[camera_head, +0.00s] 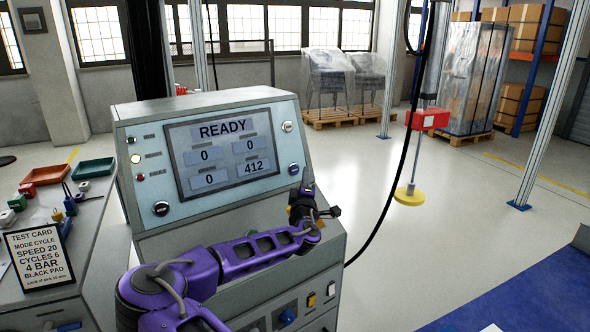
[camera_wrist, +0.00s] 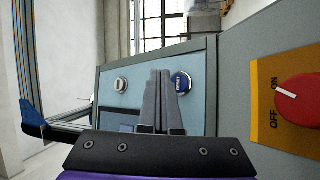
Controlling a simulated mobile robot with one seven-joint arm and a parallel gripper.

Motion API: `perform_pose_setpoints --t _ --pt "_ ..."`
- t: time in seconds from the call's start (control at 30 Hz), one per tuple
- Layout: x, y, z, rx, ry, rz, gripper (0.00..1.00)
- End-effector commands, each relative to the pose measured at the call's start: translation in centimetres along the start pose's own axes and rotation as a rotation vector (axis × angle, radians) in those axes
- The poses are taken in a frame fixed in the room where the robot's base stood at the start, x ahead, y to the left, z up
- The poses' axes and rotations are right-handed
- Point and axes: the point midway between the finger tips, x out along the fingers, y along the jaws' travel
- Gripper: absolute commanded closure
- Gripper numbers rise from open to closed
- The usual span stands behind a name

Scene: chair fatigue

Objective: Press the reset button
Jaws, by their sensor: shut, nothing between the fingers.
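The blue round reset button (camera_head: 294,169) sits at the lower right of the sloped console panel (camera_head: 150,205), right of the screen. In the wrist view the reset button (camera_wrist: 182,83) bears its label and lies just right of my fingertips. My gripper (camera_head: 308,187) is in front of the console's right side, close below the button in the picture. In the wrist view my gripper (camera_wrist: 160,75) has its two fingers together with nothing between them. The fingers partly cover the button's left edge; I cannot tell whether they touch it.
The screen (camera_head: 222,152) reads READY. A white knob (camera_head: 287,126) is above the button. A red ON/OFF switch (camera_wrist: 299,100) on a yellow plate is close by in the wrist view. A black cable (camera_head: 393,185) hangs right of the console. A test card (camera_head: 40,258) stands at left.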

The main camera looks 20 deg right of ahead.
Motion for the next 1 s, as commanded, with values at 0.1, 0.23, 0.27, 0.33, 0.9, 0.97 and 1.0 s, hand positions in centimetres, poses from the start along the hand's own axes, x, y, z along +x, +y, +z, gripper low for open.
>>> perform_pose_setpoints --t 0.1,0.23,0.27,0.33,0.9,0.97,1.0 --pt "-0.8 0.7 0.6 0.000 -0.002 0.001 1.00" --pt "-1.3 1.0 0.9 0.000 0.001 0.000 1.00" --pt "-1.4 1.0 0.9 0.000 0.000 0.000 1.00" --pt "-1.4 1.0 1.0 0.000 0.001 0.000 1.00" --pt "-1.4 1.0 1.0 0.000 0.001 0.000 1.00" --pt "-1.4 1.0 0.9 0.000 0.001 0.000 1.00" --pt "-1.4 1.0 0.9 0.001 0.000 0.000 1.00"
